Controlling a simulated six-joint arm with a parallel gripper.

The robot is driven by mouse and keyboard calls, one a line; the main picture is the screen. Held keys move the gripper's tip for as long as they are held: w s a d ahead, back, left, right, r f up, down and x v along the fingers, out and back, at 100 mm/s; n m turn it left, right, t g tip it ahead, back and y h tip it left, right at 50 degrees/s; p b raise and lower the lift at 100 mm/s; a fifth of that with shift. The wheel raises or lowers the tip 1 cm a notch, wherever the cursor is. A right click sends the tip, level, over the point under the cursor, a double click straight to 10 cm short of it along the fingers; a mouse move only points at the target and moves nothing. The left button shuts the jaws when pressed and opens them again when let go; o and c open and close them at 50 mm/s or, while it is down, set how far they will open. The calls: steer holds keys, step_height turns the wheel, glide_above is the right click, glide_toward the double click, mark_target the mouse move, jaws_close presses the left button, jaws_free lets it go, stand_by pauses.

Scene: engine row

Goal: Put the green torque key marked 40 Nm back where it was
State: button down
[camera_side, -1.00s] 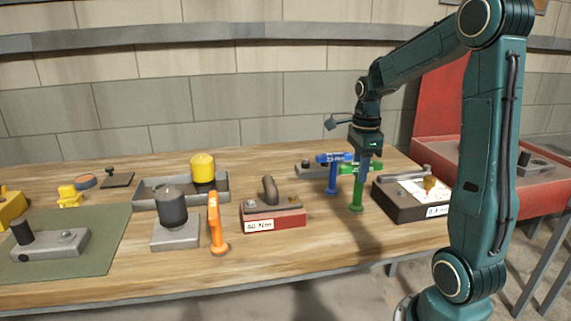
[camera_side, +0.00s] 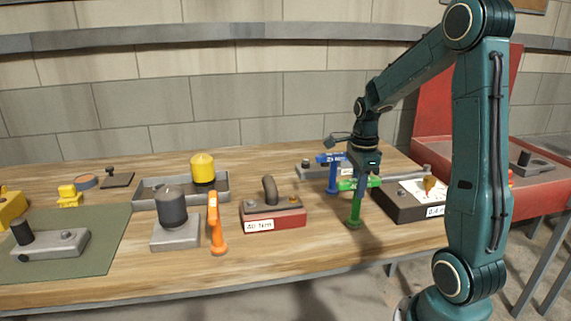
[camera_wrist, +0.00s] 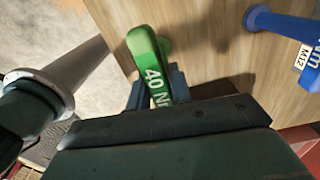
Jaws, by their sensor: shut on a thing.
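The green torque key (camera_side: 355,208) is upright, with its wide foot down and its head at the top. It is over the bench between the red block and the dark box; I cannot tell whether its foot touches the wood. My gripper (camera_side: 360,180) points down and is shut on its head. The red block (camera_side: 285,221) with a "40 Nm" label and a dark curved pipe stands to the left.
A blue torque key (camera_side: 333,178) stands close behind the green one. An orange key (camera_side: 215,225) stands left of the red block. The dark box (camera_side: 395,207) is close on the right. Bare wood (camera_side: 325,245) lies in front.

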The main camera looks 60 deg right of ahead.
steer(key=c, duration=1.3)
jaws_free()
steer(key=shift+f, duration=0.15)
steer(key=shift+o, duration=0.2)
steer(key=shift+r, duration=0.2)
step_height(320, 180, up, 12)
steer(key=s+a+n+t, duration=0.2)
steer(key=s+a+n, duration=0.2)
steer(key=a+n, duration=0.7)
steer(key=s+a+n+t, duration=0.3)
steer(key=a+n, duration=0.9)
steer(key=n, duration=0.5)
steer(key=shift+s+f+t, duration=0.3)
steer(key=shift+s, duration=0.5)
